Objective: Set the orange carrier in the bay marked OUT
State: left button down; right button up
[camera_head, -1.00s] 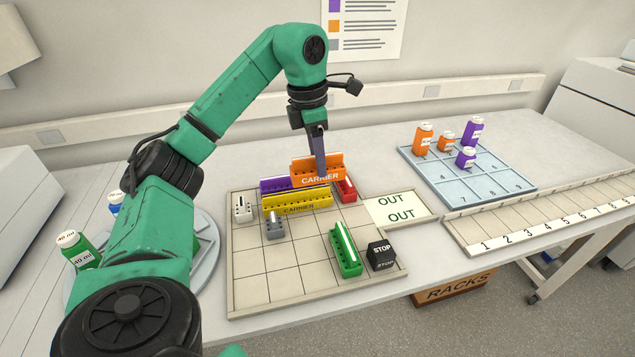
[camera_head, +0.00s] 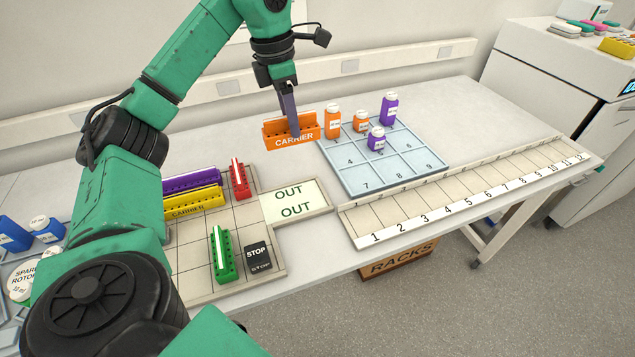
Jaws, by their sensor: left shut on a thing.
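The orange carrier (camera_head: 279,131) is held upright, with its CARRIER label facing me. My left gripper (camera_head: 294,132) is shut on it and holds it in the air, to the right of and behind the gridded board. The bay marked OUT (camera_head: 300,209) is a pale panel with a raised rim at the board's right side. It is empty, and in the picture it lies below the carrier. My right gripper is not in view.
On the gridded board (camera_head: 202,234) stand a purple carrier (camera_head: 190,181), a yellow carrier (camera_head: 194,201), a red rack (camera_head: 239,180), a green rack (camera_head: 223,254) and a black STOP block (camera_head: 258,255). A blue numbered tray (camera_head: 360,183) holds orange and purple bottles. A numbered strip (camera_head: 450,206) lies in front.

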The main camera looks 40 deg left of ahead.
pick_arm(q)
jog(key=f+b, duration=0.2)
jog(key=f, duration=0.3)
jog(key=s+f+b, duration=0.1)
jog(key=f+b, duration=0.1)
jog(key=f, duration=0.4)
jog(key=a+f+b, duration=0.1)
jog(key=f+b, duration=0.1)
jog(key=f, duration=0.3)
jog(key=shift+s+f, duration=0.2)
jog(key=shift+s, duration=0.1)
jog(key=shift+s+a+f, duration=0.1)
jog(key=shift+f, duration=0.55)
jog(key=shift+s+a+f, duration=0.1)
jog(key=shift+f, duration=0.5)
jog(key=shift+w+f, duration=0.1)
jog(key=shift+w, duration=0.05)
jog(key=shift+d+f, duration=0.1)
jog(key=shift+f, duration=0.05)
jog(key=shift+c, duration=1.4)
grip_release()
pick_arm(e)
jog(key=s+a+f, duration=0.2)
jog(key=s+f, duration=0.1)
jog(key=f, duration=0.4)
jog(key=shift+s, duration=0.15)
